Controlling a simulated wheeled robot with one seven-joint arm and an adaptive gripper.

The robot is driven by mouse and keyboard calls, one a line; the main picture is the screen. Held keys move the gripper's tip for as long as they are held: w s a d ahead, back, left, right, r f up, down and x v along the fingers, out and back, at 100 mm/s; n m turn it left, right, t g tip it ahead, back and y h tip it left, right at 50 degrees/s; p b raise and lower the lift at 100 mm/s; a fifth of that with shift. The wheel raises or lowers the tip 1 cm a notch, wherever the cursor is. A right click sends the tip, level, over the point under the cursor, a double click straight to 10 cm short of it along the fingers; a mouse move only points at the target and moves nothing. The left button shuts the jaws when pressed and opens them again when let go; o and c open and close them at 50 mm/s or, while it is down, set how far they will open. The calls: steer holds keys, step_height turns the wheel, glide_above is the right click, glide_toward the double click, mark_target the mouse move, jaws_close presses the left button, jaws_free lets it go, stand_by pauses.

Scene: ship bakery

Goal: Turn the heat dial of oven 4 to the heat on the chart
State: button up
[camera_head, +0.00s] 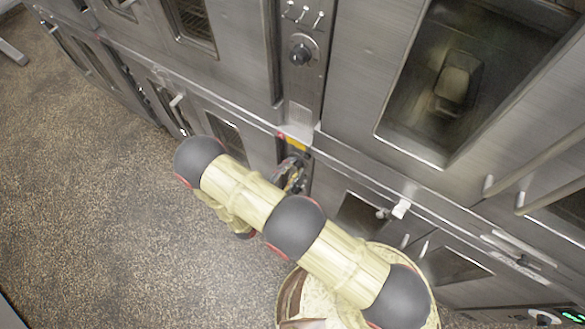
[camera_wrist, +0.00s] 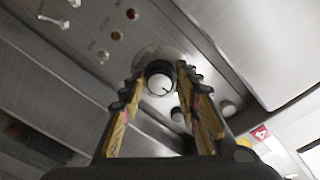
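In the wrist view, a round dial with a pale face and a dark pointer mark (camera_wrist: 160,84) sits on a steel control panel. My gripper (camera_wrist: 161,76) is open, with one yellow-and-black finger on each side of the dial. A small gap seems to show between the dial and each finger; I cannot tell about contact. A red tag with a white 4 (camera_wrist: 260,133) is right of the fingers. In the head view, my gripper (camera_head: 293,174) is at the lower control panel, which my arm partly hides. No heat chart can be made out.
In the wrist view, a second knob (camera_wrist: 178,114), a red lamp (camera_wrist: 132,14) and toggle switches (camera_wrist: 54,21) are on the panel. In the head view, an upper oven's dial (camera_head: 301,53) sits above, and an oven window (camera_head: 465,75) is at right. Speckled floor (camera_head: 90,200) lies clear at left.

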steer(key=c, duration=0.6)
steer(key=shift+c, duration=0.4)
